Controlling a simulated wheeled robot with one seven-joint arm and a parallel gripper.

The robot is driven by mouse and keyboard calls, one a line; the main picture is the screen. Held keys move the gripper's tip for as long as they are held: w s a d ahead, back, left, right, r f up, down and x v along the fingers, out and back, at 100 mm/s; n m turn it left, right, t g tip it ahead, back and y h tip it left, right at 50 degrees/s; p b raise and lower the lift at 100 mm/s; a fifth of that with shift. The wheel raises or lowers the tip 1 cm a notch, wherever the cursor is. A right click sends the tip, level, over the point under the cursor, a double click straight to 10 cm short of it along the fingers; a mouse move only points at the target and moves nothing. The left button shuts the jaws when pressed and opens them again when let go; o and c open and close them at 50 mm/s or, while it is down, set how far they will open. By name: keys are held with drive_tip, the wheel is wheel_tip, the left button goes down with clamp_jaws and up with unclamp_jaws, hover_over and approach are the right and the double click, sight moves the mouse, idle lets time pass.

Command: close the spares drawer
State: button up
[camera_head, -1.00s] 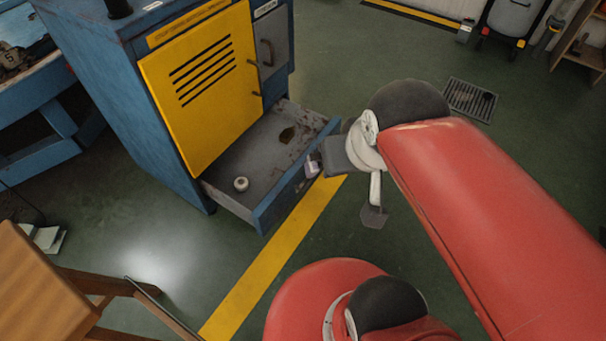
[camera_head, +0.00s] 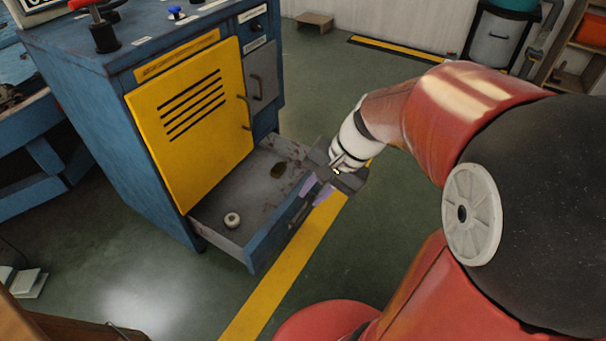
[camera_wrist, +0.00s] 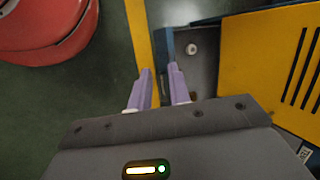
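The spares drawer (camera_head: 262,248) is the open grey-and-blue drawer at the bottom of the blue cabinet (camera_head: 150,160), below a yellow door. It stands pulled out, with a white roll and a dark brown piece inside. In the wrist view the drawer's blue front (camera_wrist: 169,50) runs up from near the fingers. My gripper (camera_head: 314,190) is at the right part of the drawer front, its two purple fingers pointing down. I cannot tell whether a finger touches the drawer front.
The yellow door (camera_head: 190,115) above the drawer is shut. A yellow floor line (camera_head: 280,285) runs past the drawer front. The green floor to the right of the line is mostly clear. A brown wooden piece (camera_head: 70,328) stands at the lower left.

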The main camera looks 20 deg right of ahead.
drive_tip(key=w+f+m+y, duration=0.1)
drive_tip(key=f, duration=0.1)
drive_tip(key=w+d+f+m, duration=0.1)
drive_tip(key=w+f, duration=0.1)
drive_tip(key=w+d+f+m+y+b, duration=0.1)
drive_tip(key=m, duration=0.1)
drive_tip(key=shift+w+f+y, duration=0.3)
drive_tip(key=shift+w+f, duration=0.05)
drive_tip(key=shift+f, duration=0.05)
clamp_jaws()
drive_tip(key=w+d+f+m+t+y+b, duration=0.1)
drive_tip(key=w+d+f+m+t+b, duration=0.1)
drive_tip(key=w+d+f+m+t, duration=0.55)
drive_tip(key=w+d+f+m+t+y+b, duration=0.1)
drive_tip(key=w+d+f+m+t+b, duration=0.1)
drive_tip(key=d+f+m, duration=0.9)
drive_tip(key=shift+w+a+f+n+g+b, duration=0.1)
drive_tip(key=shift+w+a+f+n, duration=0.4)
drive_tip(key=shift+w+a+f, duration=1)
drive_tip(key=shift+w+a+f+n+g+b, duration=0.1)
drive_tip(key=shift+w+a+f+n, duration=0.4)
drive_tip(key=shift+w+a, duration=1.8)
drive_tip(key=shift+w+a+f+n+g+b, duration=0.1)
drive_tip(key=shift+w+a+f+n, duration=0.35)
drive_tip(key=shift+w+a+f, duration=1.45)
drive_tip(key=shift+s+a+r, duration=0.75)
drive_tip(key=shift+a+r, duration=0.05)
drive_tip(key=shift+a, duration=0.05)
